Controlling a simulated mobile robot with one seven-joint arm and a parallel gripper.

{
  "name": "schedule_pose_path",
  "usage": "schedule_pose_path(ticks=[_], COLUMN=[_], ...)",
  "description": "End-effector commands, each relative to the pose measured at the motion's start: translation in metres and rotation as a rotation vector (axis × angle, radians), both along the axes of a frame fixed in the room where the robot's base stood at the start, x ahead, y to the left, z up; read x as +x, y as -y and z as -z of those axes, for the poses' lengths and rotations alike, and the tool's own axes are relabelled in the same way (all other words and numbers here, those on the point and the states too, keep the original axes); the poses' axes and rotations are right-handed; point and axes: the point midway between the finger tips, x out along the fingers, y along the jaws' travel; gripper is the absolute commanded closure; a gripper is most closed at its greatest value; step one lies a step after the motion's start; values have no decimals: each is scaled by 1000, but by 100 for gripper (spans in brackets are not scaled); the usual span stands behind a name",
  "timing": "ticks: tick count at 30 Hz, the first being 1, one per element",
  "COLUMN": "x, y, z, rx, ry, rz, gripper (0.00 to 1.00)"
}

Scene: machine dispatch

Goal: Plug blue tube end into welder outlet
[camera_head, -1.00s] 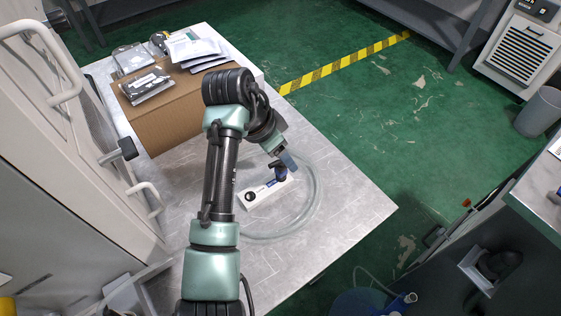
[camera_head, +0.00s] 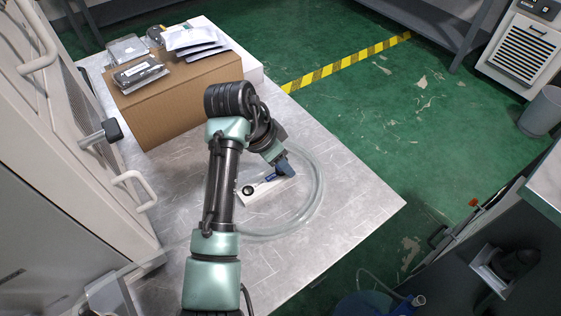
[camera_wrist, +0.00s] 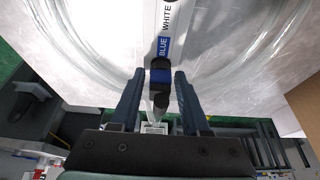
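A white block (camera_head: 262,192) lies on the metal table in the head view. The wrist view shows its strip with the words WHITE and a blue BLUE label (camera_wrist: 164,47). A blue and black tube end (camera_wrist: 160,76) sits by the BLUE label. Its blue part also shows in the head view (camera_head: 270,177). A clear tube (camera_head: 318,200) loops on the table around the block. My gripper (camera_wrist: 159,78) is at the tube end, its two blue-grey fingers on either side with narrow gaps showing. It also shows in the head view (camera_head: 286,169). I cannot identify the welder outlet.
A cardboard box (camera_head: 180,105) with several packages on top stands at the back of the table (camera_head: 365,205). White cabinets (camera_head: 70,160) with handles stand at left. A blue container with a blue-tipped hose (camera_head: 415,301) is at lower right. The table's right corner is clear.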

Motion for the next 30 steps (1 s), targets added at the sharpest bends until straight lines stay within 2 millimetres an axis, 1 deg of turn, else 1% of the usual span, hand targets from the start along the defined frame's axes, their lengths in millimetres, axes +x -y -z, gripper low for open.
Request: schedule_pose_path(ticks=[1, 7, 19, 30], x=[0, 0, 0, 0], y=[0, 0, 0, 0], z=[0, 0, -2, -18], rx=[0, 0, 0, 0], ry=[0, 0, 0, 1], rz=[0, 0, 0, 0], gripper=[64, 100, 100, 100])
